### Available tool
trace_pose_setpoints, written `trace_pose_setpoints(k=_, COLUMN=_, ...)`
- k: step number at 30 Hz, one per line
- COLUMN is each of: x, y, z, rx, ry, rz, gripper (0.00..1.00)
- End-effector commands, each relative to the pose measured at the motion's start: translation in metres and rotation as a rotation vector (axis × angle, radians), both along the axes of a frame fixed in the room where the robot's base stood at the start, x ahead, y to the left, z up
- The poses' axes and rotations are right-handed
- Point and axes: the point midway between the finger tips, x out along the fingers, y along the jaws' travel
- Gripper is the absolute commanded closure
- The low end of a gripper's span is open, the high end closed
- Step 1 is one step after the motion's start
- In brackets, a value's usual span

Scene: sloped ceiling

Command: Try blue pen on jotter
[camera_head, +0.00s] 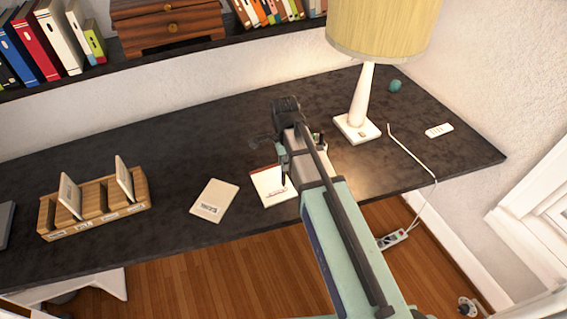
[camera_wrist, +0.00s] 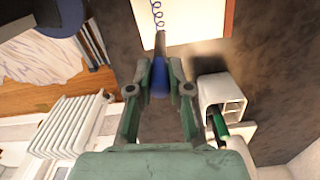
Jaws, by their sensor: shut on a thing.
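My gripper (camera_wrist: 159,72) is shut on a blue pen (camera_wrist: 160,82), which sits between the fingertips in the wrist view. The pen points at the white page of the jotter (camera_wrist: 195,25), and its tip end overlaps the page's near edge in the picture. A blue looping line (camera_wrist: 157,14) shows on the page just beyond the pen. I cannot tell whether the tip touches the paper. In the head view the jotter (camera_head: 268,186) lies near the desk's front edge, partly hidden by my arm and gripper.
A white pen holder (camera_wrist: 209,90) with a green pen (camera_wrist: 220,128) stands close on the right in the wrist view. On the dark desk (camera_head: 170,160) are a beige booklet (camera_head: 215,199), a wooden organiser (camera_head: 95,222), a lamp (camera_head: 361,105) and a white remote (camera_head: 439,130).

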Motion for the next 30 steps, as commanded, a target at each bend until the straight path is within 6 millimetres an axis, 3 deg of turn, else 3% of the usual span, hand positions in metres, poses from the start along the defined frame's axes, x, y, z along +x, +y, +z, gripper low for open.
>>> trace_pose_setpoints(k=15, x=0.0, y=0.0, z=0.038, rx=0.0, ry=0.0, rz=0.0, gripper=0.98)
trace_pose_setpoints(k=30, x=0.0, y=0.0, z=0.038, rx=0.0, ry=0.0, rz=0.0, gripper=0.98)
